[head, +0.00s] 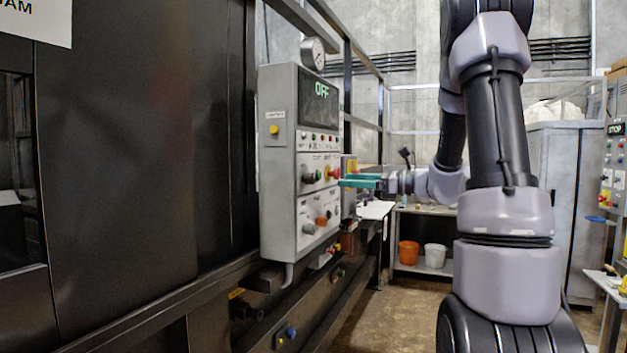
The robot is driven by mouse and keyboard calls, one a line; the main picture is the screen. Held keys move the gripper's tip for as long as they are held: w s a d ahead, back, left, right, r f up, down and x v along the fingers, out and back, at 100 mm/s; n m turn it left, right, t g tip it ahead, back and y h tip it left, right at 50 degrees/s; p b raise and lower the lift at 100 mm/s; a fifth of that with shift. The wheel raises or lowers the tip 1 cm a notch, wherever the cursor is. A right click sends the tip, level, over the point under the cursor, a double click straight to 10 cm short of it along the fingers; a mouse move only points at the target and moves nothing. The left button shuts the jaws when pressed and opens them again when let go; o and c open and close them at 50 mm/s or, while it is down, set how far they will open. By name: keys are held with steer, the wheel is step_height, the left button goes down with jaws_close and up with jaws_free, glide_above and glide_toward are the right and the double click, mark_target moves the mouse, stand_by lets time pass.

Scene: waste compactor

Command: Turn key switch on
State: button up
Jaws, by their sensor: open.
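A grey control box (281,160) is fixed on the side of the dark machine, left of my arm. Its display (318,100) reads OFF in green. Below it are small buttons and a row with a dark knob (311,178) and a red knob (333,173). Lower down are a grey knob (309,228) and an orange part (322,221). I cannot tell from this distance which control is the key switch. My gripper (350,181) has teal fingers, is open, and points left at the box's front at the height of the red knob. Whether it touches anything is unclear.
A pressure gauge (313,53) stands on top of the box. A dark rail (180,310) runs along the machine below it. Behind are a shelf with an orange bucket (409,252) and white bucket (435,255), and a grey cabinet (566,200). The floor (385,320) in front is clear.

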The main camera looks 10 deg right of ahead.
mark_target(314, 179)
steer(key=x, duration=1)
steer(key=shift+a, duration=0.25)
jaws_close()
steer(key=shift+m, duration=0.3)
steer(key=m, duration=0.5)
steer(key=shift+f+m, duration=0.1)
steer(key=shift+m, duration=0.2)
steer(key=m, duration=0.5)
steer(key=shift+m, duration=0.3)
jaws_free()
